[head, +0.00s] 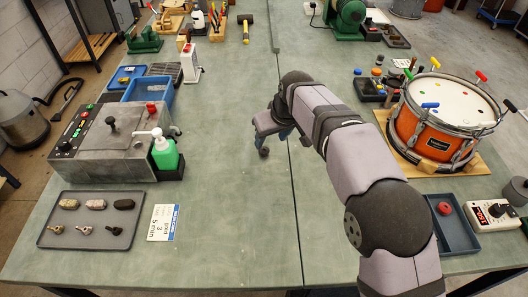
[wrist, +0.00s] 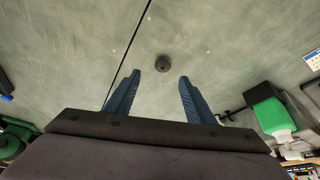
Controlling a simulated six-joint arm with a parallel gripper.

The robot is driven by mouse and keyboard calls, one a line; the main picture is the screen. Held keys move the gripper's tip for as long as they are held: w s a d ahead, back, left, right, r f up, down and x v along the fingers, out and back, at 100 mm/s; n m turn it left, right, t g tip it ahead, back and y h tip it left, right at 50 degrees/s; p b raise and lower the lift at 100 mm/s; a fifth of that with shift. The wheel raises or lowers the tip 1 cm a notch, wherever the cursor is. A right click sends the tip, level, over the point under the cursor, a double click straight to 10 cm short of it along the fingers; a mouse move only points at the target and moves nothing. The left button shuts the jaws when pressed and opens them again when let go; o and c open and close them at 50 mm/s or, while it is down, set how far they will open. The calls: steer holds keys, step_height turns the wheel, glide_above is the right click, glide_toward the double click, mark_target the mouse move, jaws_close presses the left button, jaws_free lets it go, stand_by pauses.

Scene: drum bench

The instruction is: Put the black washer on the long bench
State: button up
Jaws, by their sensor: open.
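A small dark round piece, which looks like the black washer (wrist: 162,62), lies on the green-grey top of the long bench (wrist: 225,75) in the wrist view, right of the dark seam. It shows just beyond and between my two blue fingertips and touches neither. In the head view a small dark spot, likely the same washer (head: 264,152), shows just below my gripper (head: 275,138), left of the bench seam. My gripper is open and empty, pointing down over the bench (head: 235,215). The arm hides part of the gripper in the head view.
An orange drum (head: 440,130) and a blue tray (head: 452,235) are on the right. The bench middle is clear.

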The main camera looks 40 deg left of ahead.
mark_target(264, 150)
steer(key=shift+s+p+x, duration=0.15)
steer(key=shift+p+x, duration=0.4)
steer(key=shift+x, duration=1.25)
steer(key=shift+s+p+x, duration=0.15)
steer(key=shift+p+x, duration=0.35)
steer(key=shift+x, duration=1.25)
steer(key=c, duration=1.1)
steer(key=shift+c, duration=0.7)
steer(key=shift+r, duration=0.1)
